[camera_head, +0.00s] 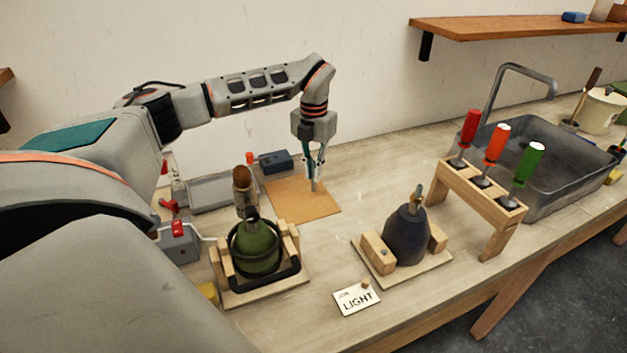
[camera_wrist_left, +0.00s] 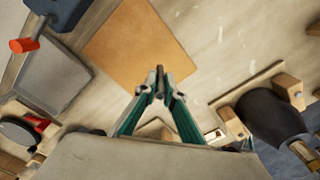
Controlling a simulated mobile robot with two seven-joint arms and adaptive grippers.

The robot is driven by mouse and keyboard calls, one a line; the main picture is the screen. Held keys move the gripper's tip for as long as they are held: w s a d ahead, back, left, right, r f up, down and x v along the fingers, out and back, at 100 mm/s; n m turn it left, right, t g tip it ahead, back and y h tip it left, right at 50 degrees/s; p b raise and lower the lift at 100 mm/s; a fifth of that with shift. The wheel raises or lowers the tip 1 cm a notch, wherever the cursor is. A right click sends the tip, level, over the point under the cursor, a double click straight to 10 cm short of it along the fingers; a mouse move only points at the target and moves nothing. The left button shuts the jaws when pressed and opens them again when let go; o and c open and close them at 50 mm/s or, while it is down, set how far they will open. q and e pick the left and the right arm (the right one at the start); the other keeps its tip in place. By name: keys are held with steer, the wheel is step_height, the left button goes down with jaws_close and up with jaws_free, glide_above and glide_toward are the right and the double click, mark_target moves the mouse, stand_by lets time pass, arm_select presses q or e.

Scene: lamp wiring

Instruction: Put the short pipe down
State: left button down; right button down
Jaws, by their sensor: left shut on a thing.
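In the left wrist view the fingertips (camera_wrist_left: 160,92) close on the short pipe (camera_wrist_left: 160,76), with the bare mat (camera_wrist_left: 135,40) beyond. I cannot tell whether the pipe's lower end touches the mat. My right gripper is not in view.
A green lamp body (camera_head: 258,250) stands in a wooden cradle in front. A dark lamp body (camera_head: 406,238) sits in wooden blocks to the right. A screwdriver rack (camera_head: 482,190) and a sink (camera_head: 560,170) are farther right. A grey tray (camera_head: 222,190) is left of the mat.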

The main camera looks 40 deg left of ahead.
arm_select(q)
steer(key=shift+f, duration=1.7)
steer(key=shift+f, duration=0.1)
steer(key=c, duration=2.2)
jaws_free()
steer(key=shift+o, duration=0.2)
step_height(320, 180, up, 12)
steer(key=shift+r, duration=0.15)
